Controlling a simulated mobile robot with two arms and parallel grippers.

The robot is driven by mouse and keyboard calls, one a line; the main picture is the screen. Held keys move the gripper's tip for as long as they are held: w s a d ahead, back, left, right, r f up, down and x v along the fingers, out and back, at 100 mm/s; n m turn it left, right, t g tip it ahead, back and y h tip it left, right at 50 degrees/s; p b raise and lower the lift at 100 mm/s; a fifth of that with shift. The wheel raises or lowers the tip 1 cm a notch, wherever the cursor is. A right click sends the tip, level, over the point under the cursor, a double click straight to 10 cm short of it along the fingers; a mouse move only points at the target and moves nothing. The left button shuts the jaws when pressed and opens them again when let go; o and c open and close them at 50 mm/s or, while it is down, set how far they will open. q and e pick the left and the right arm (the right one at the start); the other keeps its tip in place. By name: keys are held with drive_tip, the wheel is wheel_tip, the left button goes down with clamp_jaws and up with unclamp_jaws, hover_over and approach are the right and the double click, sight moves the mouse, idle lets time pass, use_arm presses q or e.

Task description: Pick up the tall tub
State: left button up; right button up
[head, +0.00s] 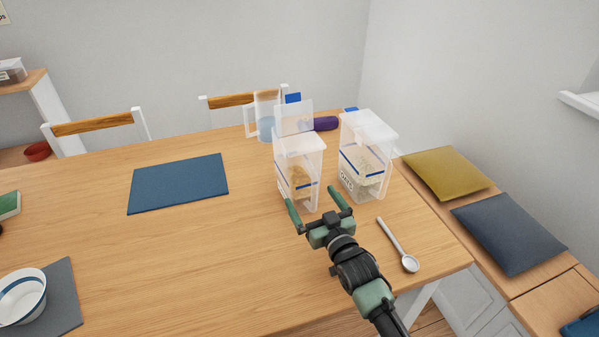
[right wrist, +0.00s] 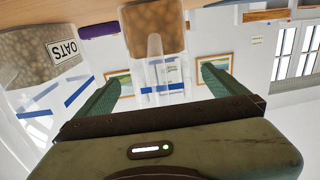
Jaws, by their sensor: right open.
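Two clear tubs stand upright at the table's right end. The left tub (head: 300,160) has brown contents, a blue stripe and a raised lid flap. The right tub (head: 366,150) holds pale oats, bears an OATS label and looks the bulkier. I cannot tell for sure which is the tall one. My right gripper (head: 315,202) is open and empty, its fingers pointing at the left tub from the near side. In the right wrist view, which looks upside down, the left tub (right wrist: 153,32) shows between the fingers (right wrist: 157,95), and the oats tub (right wrist: 40,70) is beside them. My left gripper is out of view.
A white spoon (head: 398,245) lies right of my right arm. A clear pitcher (head: 265,118) and a purple item (head: 326,124) are behind the tubs. A blue mat (head: 178,184) and a bowl (head: 22,298) lie left. The table's middle is clear.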

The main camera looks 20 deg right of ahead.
sight(307, 190)
drive_tip(key=w, duration=0.5)
drive_tip(key=shift+w+a, duration=0.3)
drive_tip(key=shift+r, duration=0.15)
drive_tip(key=c, duration=1.6)
wheel_tip(307, 190, up, 20)
drive_tip(key=shift+p, duration=0.5)
